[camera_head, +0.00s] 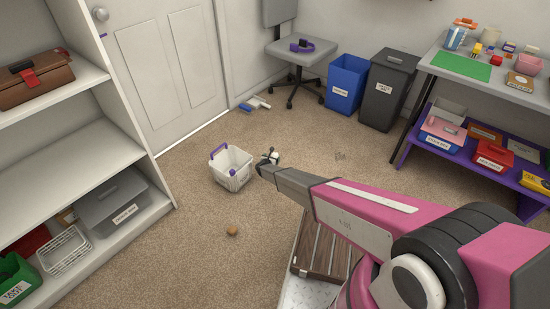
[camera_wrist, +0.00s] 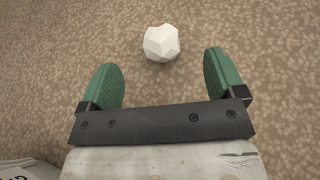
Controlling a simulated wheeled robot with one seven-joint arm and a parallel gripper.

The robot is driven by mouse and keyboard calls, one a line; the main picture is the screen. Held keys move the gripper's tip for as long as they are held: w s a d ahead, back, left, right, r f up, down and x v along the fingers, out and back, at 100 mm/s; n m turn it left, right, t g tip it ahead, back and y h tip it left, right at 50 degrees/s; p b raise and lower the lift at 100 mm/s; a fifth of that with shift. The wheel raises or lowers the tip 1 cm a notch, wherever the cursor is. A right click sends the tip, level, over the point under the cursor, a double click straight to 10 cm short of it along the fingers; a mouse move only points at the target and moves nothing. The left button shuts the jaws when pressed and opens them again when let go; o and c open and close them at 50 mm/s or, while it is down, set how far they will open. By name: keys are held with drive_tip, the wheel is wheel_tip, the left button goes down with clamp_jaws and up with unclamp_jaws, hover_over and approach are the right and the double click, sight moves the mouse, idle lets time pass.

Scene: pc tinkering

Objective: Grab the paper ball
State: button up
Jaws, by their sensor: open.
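The paper ball (camera_wrist: 161,43) is white and faceted. In the wrist view it lies on the brown carpet, centred just beyond my gripper (camera_wrist: 160,66). The two green finger pads are wide apart, with nothing held between them. In the head view my gripper (camera_head: 267,161) is low over the carpet, right of the white basket. A small white shape, likely the ball (camera_head: 274,155), shows beside the fingers there, partly hidden.
A white basket (camera_head: 231,180) with purple handles stands just left of my gripper. A small brown-orange object (camera_head: 231,231) lies on the carpet nearer. Blue (camera_head: 346,85) and dark grey (camera_head: 388,92) bins stand behind. Shelves (camera_head: 130,225) are left, a worktable (camera_head: 485,85) right. Open carpet surrounds the ball.

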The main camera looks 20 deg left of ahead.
sight(275, 154)
drive_tip(key=x, duration=0.7)
drive_tip(key=shift+w+r, duration=0.15)
drive_tip(key=shift+w, duration=0.15)
drive_tip(key=c, duration=1)
